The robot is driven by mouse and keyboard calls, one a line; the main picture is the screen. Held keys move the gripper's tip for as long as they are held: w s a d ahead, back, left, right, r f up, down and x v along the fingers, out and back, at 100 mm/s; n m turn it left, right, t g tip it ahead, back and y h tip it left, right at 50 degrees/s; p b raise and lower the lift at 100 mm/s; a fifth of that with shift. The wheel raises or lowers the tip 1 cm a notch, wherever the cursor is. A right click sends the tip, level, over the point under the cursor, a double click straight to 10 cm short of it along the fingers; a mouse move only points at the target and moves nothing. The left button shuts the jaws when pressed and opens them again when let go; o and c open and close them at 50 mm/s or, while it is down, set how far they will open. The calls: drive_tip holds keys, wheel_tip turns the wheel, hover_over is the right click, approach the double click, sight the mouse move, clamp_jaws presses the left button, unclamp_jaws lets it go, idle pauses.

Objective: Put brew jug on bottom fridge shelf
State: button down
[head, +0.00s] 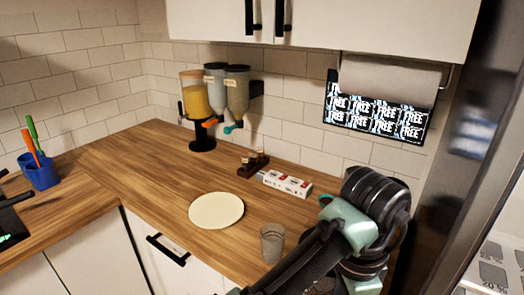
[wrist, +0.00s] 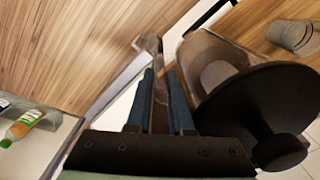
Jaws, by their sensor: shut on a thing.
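The brew jug shows in the wrist view as a clear-sided vessel (wrist: 206,58) with a round black lid (wrist: 268,98) and a dark knob. It is tilted in that picture, just right of my gripper (wrist: 163,72). My gripper's two blue-grey fingers are closed on a thin part beside the jug, which looks like its handle; the exact contact is partly hidden. In the head view my arm hides the gripper and most of the jug. The fridge (head: 482,85) stands at the right edge, with part of a pale shelf (head: 470,276) showing; its bottom shelf cannot be told.
A clear cup (head: 272,243) stands close to my arm on the wooden counter, with a white plate (head: 216,210) and a red-white box (head: 287,184) nearby. Dispensers (head: 205,95) stand at the back.

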drive_tip(key=s+a+f+n, duration=0.3)
drive_tip(key=a+f+n, duration=0.3)
drive_tip(key=f+n, duration=0.2)
drive_tip(key=s+a+f+n, duration=0.3)
drive_tip(key=a+f+n, duration=0.3)
drive_tip(key=f, duration=0.6)
drive_tip(key=n, duration=0.2)
drive_tip(key=shift+s+a+f+n, duration=0.15)
drive_tip(key=shift+s+a+n, duration=0.05)
drive_tip(key=shift+s+n, duration=0.2)
drive_tip(key=shift+w, duration=0.1)
drive_tip(key=shift+a, duration=0.2)
drive_tip(key=shift+d, duration=0.2)
idle(0.4)
